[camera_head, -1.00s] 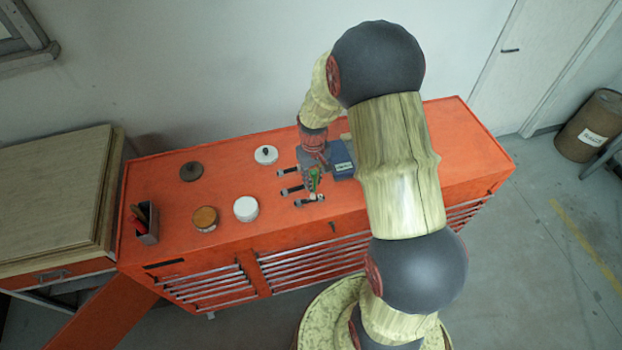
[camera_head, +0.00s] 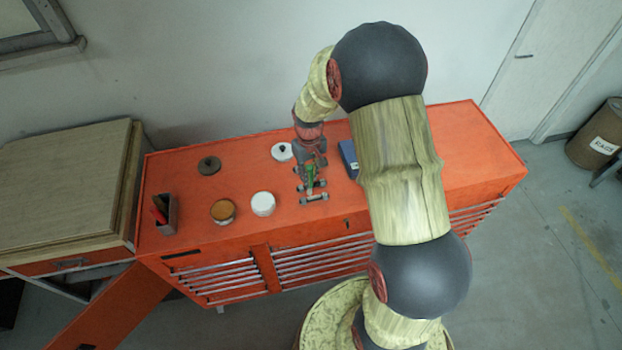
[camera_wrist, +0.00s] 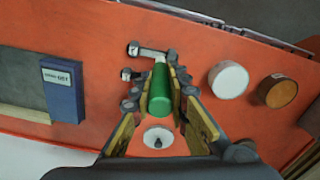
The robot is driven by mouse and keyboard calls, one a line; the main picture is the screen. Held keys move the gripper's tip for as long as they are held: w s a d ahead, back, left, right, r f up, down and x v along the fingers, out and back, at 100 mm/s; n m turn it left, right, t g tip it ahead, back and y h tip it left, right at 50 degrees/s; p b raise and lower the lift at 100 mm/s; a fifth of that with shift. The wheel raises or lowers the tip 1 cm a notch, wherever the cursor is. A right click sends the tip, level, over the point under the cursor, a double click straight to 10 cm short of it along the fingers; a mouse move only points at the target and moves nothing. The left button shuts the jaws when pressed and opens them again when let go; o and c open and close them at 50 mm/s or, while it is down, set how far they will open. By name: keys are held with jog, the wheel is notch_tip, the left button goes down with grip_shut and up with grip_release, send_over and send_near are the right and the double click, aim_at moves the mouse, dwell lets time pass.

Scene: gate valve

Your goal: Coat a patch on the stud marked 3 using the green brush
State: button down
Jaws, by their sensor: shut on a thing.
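My gripper (camera_head: 310,170) is shut on the green brush (camera_wrist: 160,88), whose green handle lies between the two fingers in the wrist view. The handle also shows as a small green spot in the head view (camera_head: 311,178). Several grey studs lie on the red cabinet top under and beside the gripper. The nearest stud (camera_head: 314,198) is clear in the head view, and it also shows past the brush in the wrist view (camera_wrist: 150,51). The others are partly covered by the fingers. I cannot read any stud number, and I cannot tell whether the brush touches a stud.
On the red cabinet (camera_head: 450,150) stand a white jar (camera_head: 263,204), an orange-topped jar (camera_head: 223,211), a white lid with a dark knob (camera_head: 282,152), a dark disc (camera_head: 209,165), a tool holder (camera_head: 166,213) and a blue box (camera_head: 348,158). The cabinet's right part is clear.

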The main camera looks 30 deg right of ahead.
aim_at(308, 167)
jog(key=shift+w+a+r+p, duration=0.1)
jog(key=shift+r+p, duration=0.25)
jog(key=shift+r, duration=0.3)
jog(key=shift+w+a+r+p, duration=0.1)
jog(key=shift+r+p, duration=0.2)
jog(key=shift+r, duration=0.3)
jog(key=shift+s+d+r+p, duration=0.15)
jog(key=shift+r+p, duration=0.45)
jog(key=shift+r, duration=0.65)
